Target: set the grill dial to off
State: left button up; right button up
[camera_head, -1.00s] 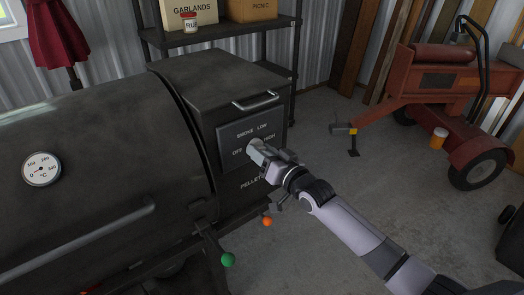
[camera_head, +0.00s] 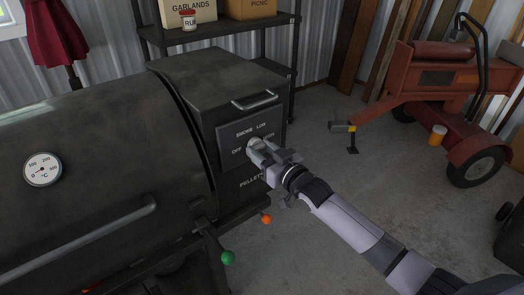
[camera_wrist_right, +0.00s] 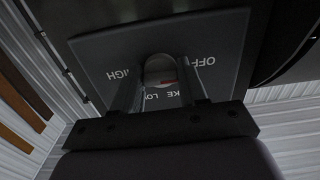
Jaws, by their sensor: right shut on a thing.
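The grill (camera_head: 100,150) fills the left of the head view. Its control panel (camera_head: 226,134), on the hopper's front, carries the labels OFF, SMOKE, LOW and HIGH. In the right wrist view the panel appears upside down, and the dial (camera_wrist_right: 159,68) sits between the fingers (camera_wrist_right: 160,88). My left gripper is out of view.
A hopper handle (camera_head: 255,100) is above the panel. A shelf (camera_head: 215,30) stands behind the grill. A red wheeled machine (camera_head: 440,95) is at the right, with clear floor between.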

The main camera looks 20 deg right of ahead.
jog(key=o, duration=1)
jog(key=shift+v, duration=3.6)
jog(key=s+f+g+h+p, duration=0.1)
jog(key=s+f+g, duration=0.1)
jog(key=s+f, duration=0.3)
jog(key=s+f+m+g+h+p, duration=0.1)
jog(key=s+f, duration=0.5)
jog(key=s, duration=0.6)
jog(key=s+f+g+h+p, duration=0.1)
jog(key=s+f+g+h, duration=0.1)
jog(key=s+f, duration=0.3)
jog(key=shift+s+a+f+m+g, duration=0.15)
jog(key=shift+s+g, duration=0.25)
jog(key=shift+s, duration=0.8)
jog(key=shift+s+a+f+m+g, duration=0.15)
jog(key=shift+s+m+g, duration=0.2)
jog(key=shift+s, duration=0.8)
